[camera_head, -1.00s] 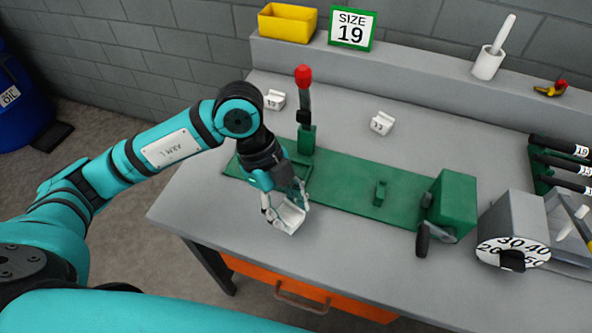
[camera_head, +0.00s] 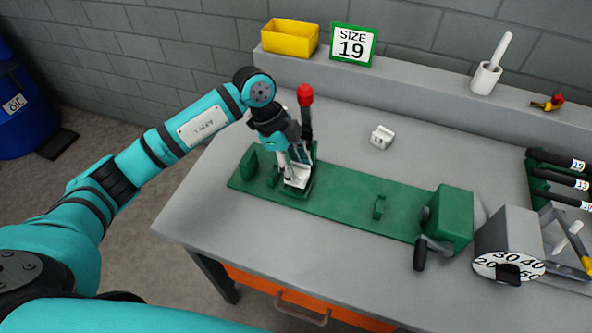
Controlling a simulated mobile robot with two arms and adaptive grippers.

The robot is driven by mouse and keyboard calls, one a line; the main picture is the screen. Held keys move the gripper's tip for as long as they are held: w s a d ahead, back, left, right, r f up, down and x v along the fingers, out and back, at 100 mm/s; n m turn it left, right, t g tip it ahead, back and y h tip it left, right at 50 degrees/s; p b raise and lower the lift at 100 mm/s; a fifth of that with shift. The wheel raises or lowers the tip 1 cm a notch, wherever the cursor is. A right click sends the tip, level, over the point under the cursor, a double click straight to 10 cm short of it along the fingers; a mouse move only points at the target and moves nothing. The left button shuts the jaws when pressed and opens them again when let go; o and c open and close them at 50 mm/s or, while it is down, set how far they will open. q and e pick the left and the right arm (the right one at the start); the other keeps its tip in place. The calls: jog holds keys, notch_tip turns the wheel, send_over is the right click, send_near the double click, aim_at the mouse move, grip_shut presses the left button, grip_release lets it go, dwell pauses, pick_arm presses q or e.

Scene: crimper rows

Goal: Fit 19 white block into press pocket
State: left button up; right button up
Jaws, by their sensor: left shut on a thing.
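My left gripper (camera_head: 293,166) is shut on a white block (camera_head: 299,179). It holds the block at the left part of the green press (camera_head: 335,198), beside the upright with the red-knobbed lever (camera_head: 305,95). The gripper hides part of the block and the pocket area, so I cannot tell whether the block is seated or just above. No number on the held block is readable. Another white block (camera_head: 381,138) with dark marking lies on the table behind the press. My right gripper is not in view.
A yellow bin (camera_head: 290,40) and a white cup with a pestle-like stick (camera_head: 487,77) stand on the back ledge. A crank (camera_head: 421,254) juts from the press's right end. A grey dial box (camera_head: 508,245) and a rack of black-handled tools (camera_head: 560,175) are at right.

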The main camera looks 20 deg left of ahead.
pick_arm(q)
jog(key=shift+w, duration=0.35)
notch_tip(320, 180, down, 3)
jog(key=shift+r+p, duration=0.2)
jog(key=shift+p, duration=0.1)
jog(key=shift+a+f, duration=0.1)
jog(key=shift+f, duration=0.4)
jog(key=o, duration=1.2)
